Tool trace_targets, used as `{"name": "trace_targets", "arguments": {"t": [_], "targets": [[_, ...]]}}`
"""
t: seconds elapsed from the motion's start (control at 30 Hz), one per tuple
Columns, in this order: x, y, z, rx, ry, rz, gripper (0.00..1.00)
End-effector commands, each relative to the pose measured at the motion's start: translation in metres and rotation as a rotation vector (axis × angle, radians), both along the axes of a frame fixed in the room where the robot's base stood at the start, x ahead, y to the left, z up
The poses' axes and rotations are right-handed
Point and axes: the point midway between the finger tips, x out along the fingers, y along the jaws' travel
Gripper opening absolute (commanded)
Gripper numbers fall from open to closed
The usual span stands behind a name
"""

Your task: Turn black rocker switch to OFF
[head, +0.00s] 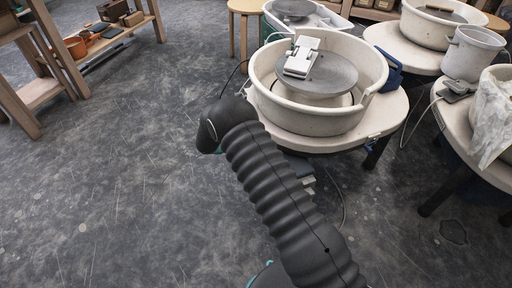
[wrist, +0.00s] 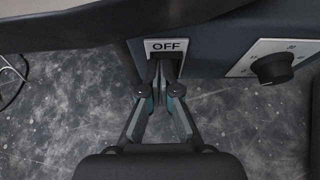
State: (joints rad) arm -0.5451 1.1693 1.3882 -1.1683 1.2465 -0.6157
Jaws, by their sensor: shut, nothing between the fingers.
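In the wrist view, a white plate marked OFF (wrist: 167,46) sits on the dark blue side of a wheel unit. The black rocker switch is below that label, mostly hidden by my fingertips, so I cannot tell its tilt. My gripper (wrist: 160,78) is shut and empty, with its tips just under the label at the switch. I cannot tell whether the tips touch it. In the head view my arm hides the gripper, and the switch does not show.
A black knob (wrist: 273,68) on a white dial plate is right of the switch. In the head view, a pottery wheel with a cream splash pan (head: 318,118) stands beyond my arm. More wheels crowd the right. A wooden shelf (head: 75,75) is at left; the grey floor between is clear.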

Motion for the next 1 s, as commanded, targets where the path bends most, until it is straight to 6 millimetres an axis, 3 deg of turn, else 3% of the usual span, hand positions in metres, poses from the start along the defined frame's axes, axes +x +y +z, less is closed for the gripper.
{"name": "trace_targets", "arguments": {"t": [0.03, 0.13, 0.47, 0.67, 1.0], "targets": [[0.004, -0.008, 0.009, -0.01, -0.007, -0.01, 0.0], [0.004, -0.008, 0.013, -0.01, -0.008, -0.011, 0.0], [0.001, 0.004, 0.017, -0.01, -0.008, -0.006, 0.0], [-0.008, 0.036, 0.016, -0.005, -0.006, -0.004, 0.0], [-0.032, 0.094, 0.049, -0.003, -0.005, -0.002, 0.0]]}}
